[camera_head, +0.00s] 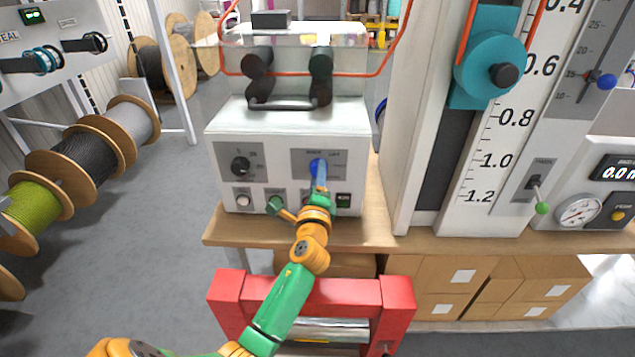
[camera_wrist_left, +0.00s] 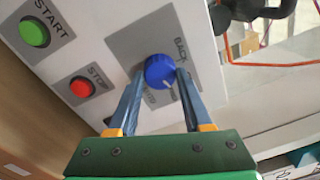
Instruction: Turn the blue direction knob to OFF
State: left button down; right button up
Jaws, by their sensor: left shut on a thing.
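The blue direction knob (camera_head: 318,168) sits on a grey plate on the front of the white machine box (camera_head: 220,150). In the left wrist view the knob (camera_wrist_left: 160,71) shows close up, with a small pale pointer mark on its lower edge. The word BACK is legible on the plate beside it, and other lettering is partly covered. My left gripper (camera_head: 320,178) is at the knob. In the left wrist view its two fingers (camera_wrist_left: 158,82) lie on either side of the knob, shut on it. My right gripper is not in view.
A green START button (camera_wrist_left: 34,32) and a red STOP button (camera_wrist_left: 81,87) are beside the knob. A black dial (camera_head: 240,166) is on the same panel. A red frame (camera_head: 312,291) stands below the table edge (camera_head: 218,238). Cable reels (camera_head: 85,150) stand at left.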

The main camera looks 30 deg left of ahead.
pick_arm(q)
jog(key=n+b, duration=0.1)
jog(key=n, duration=0.4)
jog(key=shift+b, duration=0.4)
dwell(0.3)
jog(key=shift+c, duration=1.6)
grip_release()
jog(key=v, duration=0.7)
jog(key=shift+b, duration=0.45)
jog(key=shift+f, duration=0.1)
